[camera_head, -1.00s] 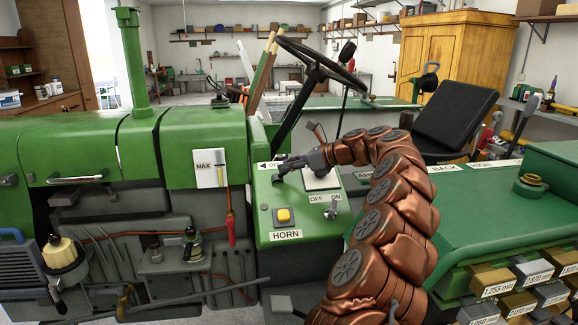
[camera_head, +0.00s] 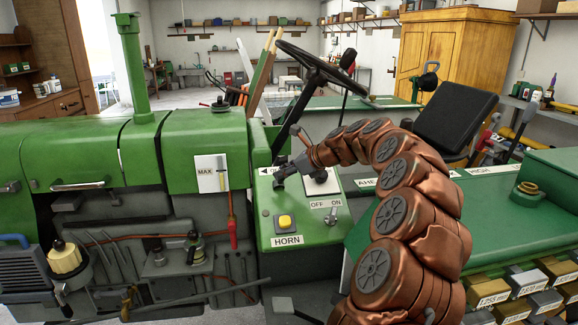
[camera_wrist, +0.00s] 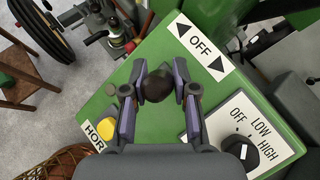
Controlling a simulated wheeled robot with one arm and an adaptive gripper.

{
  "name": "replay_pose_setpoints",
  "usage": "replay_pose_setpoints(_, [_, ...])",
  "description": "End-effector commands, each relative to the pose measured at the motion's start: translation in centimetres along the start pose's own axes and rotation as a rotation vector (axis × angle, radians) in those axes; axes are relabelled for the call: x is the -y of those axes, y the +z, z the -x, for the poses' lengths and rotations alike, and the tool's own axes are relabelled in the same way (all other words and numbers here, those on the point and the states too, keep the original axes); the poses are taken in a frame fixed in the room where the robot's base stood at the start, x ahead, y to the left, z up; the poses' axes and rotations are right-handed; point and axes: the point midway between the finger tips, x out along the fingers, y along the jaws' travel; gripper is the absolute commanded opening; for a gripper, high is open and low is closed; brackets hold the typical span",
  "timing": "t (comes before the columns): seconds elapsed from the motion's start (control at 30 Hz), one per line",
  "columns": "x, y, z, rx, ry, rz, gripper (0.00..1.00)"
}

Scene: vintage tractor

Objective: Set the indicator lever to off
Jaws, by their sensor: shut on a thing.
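The indicator lever's dark round knob (camera_wrist: 158,86) sits between the two fingers of my gripper (camera_wrist: 161,87) in the wrist view. The fingers are shut on it from both sides. The knob is seen nearly end-on, so its shaft and exact tilt are hidden. The white OFF plate (camera_wrist: 202,46) with an arrow at each end lies beyond the fingers, up and right of the knob. In the head view my gripper (camera_head: 280,176) is over the upper part of the green panel and partly covers the OFF plate (camera_head: 266,171). The lever cannot be made out there.
A yellow horn button (camera_head: 285,222) and an OFF/ON switch (camera_head: 331,215) are lower on the panel. A black rotary knob (camera_wrist: 239,149) with OFF, LOW and HIGH marks is close to the right finger. The steering wheel (camera_head: 311,66) stands above and behind my gripper.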

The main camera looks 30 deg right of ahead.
Motion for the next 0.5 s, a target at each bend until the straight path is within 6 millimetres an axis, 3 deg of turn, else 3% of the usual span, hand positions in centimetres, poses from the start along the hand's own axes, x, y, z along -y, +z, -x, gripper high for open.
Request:
replay_pose_setpoints(0.1, [-0.44, 0.91, 0.04, -0.034, -0.024, 0.014, 0.0])
replay_pose_setpoints(0.5, [-0.96, 1.07, -0.58, -0.129, -0.108, 0.047, 0.0])
